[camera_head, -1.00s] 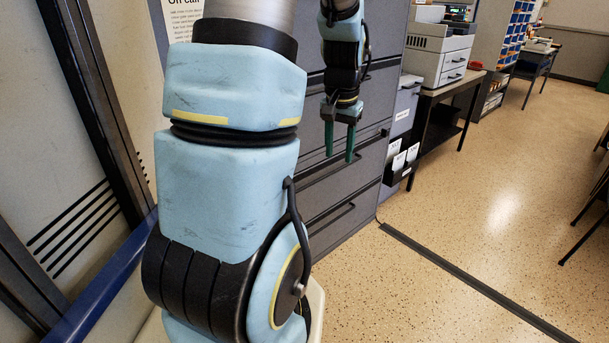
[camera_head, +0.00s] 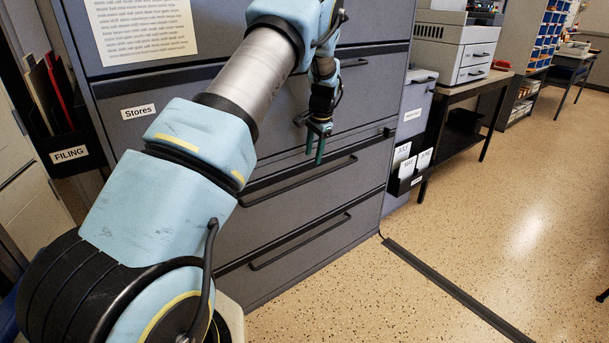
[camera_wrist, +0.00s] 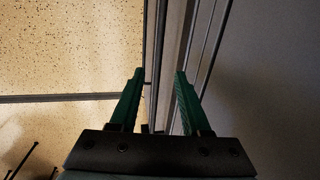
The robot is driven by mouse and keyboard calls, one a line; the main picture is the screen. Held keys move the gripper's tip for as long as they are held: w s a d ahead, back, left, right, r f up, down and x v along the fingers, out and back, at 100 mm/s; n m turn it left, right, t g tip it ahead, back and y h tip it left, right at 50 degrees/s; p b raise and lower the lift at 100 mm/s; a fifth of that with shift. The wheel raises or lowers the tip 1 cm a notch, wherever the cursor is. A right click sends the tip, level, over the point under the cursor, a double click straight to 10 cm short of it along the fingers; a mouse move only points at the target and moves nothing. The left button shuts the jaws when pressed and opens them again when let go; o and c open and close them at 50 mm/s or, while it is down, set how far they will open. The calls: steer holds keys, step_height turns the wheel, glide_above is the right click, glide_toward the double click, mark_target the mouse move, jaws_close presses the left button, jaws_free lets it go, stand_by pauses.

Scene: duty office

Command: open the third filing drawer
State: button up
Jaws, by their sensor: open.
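The grey filing cabinet (camera_head: 225,255) fills the middle of the head view, with wide drawers one above another. The drawer below the Stores one, apparently the third (camera_head: 285,205), looks shut, with a dark bar handle (camera_head: 300,184) across its upper part. Another shut drawer with a bar handle (camera_head: 300,242) lies beneath it. My gripper (camera_head: 314,148) is open and empty, its green fingers pointing down in front of the cabinet, just above the third handle in the picture. In the wrist view the open fingers (camera_wrist: 155,90) flank a long edge of the cabinet front; contact cannot be told.
A Stores label (camera_head: 138,112) and a notice (camera_head: 145,30) are on the cabinet. A FILING holder (camera_head: 70,153) hangs at left. Leaflet holders (camera_head: 408,165) and a table with a printer (camera_head: 450,50) stand at right. The speckled floor (camera_head: 470,210) is clear; a dark strip (camera_head: 450,285) crosses it.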

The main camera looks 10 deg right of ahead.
mark_target(310, 178)
steer(key=f, duration=0.3)
steer(key=w+f, duration=0.1)
steer(key=f, duration=0.5)
steer(key=shift+w+a, duration=0.25)
steer(key=shift+a, duration=0.05)
jaws_close()
stand_by(1.0)
